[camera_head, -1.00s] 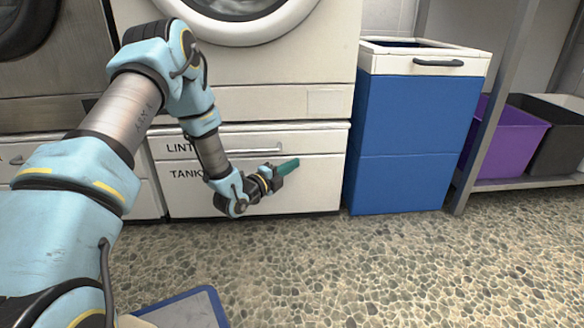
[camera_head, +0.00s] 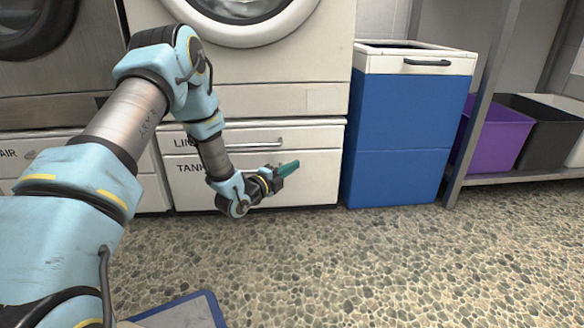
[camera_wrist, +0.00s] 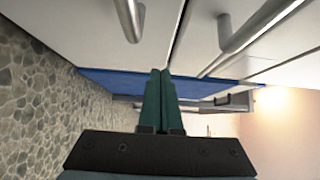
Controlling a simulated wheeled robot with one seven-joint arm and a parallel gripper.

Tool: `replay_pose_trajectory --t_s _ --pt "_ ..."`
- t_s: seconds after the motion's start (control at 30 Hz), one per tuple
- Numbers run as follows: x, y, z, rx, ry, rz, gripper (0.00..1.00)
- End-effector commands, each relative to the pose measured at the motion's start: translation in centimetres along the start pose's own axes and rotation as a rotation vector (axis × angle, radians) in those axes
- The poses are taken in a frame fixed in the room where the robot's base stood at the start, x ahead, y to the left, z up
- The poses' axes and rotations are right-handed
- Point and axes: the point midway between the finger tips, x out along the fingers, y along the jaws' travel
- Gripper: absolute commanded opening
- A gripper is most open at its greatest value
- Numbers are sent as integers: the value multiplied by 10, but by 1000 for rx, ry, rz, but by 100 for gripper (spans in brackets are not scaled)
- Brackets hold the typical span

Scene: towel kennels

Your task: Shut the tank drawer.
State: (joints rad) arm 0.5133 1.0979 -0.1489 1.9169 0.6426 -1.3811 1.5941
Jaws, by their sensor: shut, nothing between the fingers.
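The tank drawer (camera_head: 316,183) is the lower white front marked TANK, beneath the drawer marked LINT (camera_head: 315,136), under a white machine. Its front looks level or nearly level with the lint drawer's front; a small gap is hard to rule out. My gripper (camera_head: 288,168) is in front of the tank drawer, its teal fingers together and empty, pointing right along the front. My arm hides part of the label and the drawer's handle. In the wrist view the closed fingers (camera_wrist: 161,92) lie beside the tank drawer's front (camera_wrist: 100,38), and its bar handle (camera_wrist: 130,15) shows at the top.
A blue hamper (camera_head: 395,135) with a white top stands just right of the drawers. A shelf with purple (camera_head: 495,137) and dark grey (camera_head: 552,135) bins is farther right. A blue-edged item (camera_head: 185,312) lies on the floor at the bottom. The pebbled floor (camera_head: 390,265) ahead is otherwise clear.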

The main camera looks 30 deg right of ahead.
Motion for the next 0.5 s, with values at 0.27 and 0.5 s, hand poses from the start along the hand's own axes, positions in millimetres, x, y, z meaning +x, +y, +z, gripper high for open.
replay_pose_trajectory --t_s 0.27,0.5 --pt "-34 -3 0 -1 -2 4 0" --pt "-71 -3 0 -2 -2 5 0"
